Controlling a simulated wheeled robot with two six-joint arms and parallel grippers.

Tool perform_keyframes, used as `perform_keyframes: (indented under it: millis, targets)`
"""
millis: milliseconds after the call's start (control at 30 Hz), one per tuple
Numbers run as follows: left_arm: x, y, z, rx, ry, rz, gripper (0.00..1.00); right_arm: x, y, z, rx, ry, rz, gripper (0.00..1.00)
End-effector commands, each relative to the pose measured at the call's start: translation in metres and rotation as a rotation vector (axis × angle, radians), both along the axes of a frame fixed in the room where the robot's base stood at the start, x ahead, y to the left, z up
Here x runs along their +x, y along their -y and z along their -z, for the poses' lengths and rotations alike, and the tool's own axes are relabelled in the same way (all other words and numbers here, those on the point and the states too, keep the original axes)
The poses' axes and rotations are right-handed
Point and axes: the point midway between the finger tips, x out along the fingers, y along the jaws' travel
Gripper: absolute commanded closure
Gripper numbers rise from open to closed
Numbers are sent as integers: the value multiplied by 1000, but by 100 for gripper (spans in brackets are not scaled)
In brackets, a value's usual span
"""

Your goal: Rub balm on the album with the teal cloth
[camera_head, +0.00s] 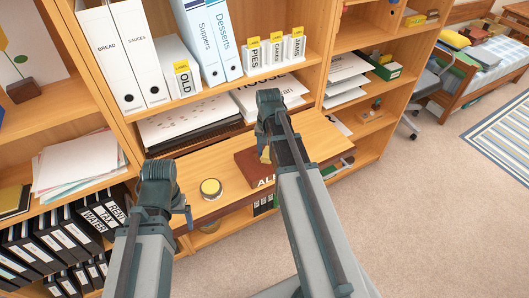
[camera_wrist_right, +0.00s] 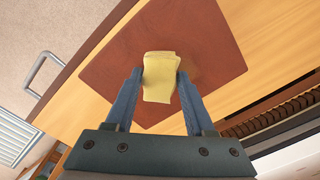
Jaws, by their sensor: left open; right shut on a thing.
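The album (camera_head: 250,172) is a flat red-brown book with white letters on its front edge, lying on the pull-out wooden shelf. It fills the middle of the right wrist view (camera_wrist_right: 120,75). My right gripper (camera_wrist_right: 158,82) is shut on a folded pale yellow cloth (camera_wrist_right: 158,92), over the album; I cannot tell whether the cloth touches it. No teal cloth shows. A darker patch, perhaps shadow, lies on the cover beside the cloth. A round tin with a yellow top (camera_head: 210,187), likely the balm, stands left of the album. My left gripper (camera_head: 187,215) is open near the shelf's front edge.
The pull-out shelf (camera_head: 318,130) has bare wood right of the album. Above it are papers and a shelf with white and blue binders (camera_head: 212,40). Black binders (camera_head: 45,250) stand at lower left. Carpet (camera_head: 430,200) lies open at right.

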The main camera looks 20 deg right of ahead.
Motion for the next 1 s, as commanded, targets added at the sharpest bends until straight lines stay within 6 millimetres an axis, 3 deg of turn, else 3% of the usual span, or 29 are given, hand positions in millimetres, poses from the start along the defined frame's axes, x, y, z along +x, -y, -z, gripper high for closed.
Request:
perform_keyframes:
  millis: [167, 567, 1000]
  targets:
    - [0, 0, 0, 0, 0, 0, 14, 1, 4, 0, 0, 0, 0, 100]
    - [0, 0, 2, 0, 0, 0, 14, 3, 36, 2, -3, 0, 3, 100]
    - [0, 0, 2, 0, 0, 0, 14, 4, 50, 2, -6, 0, 4, 100]
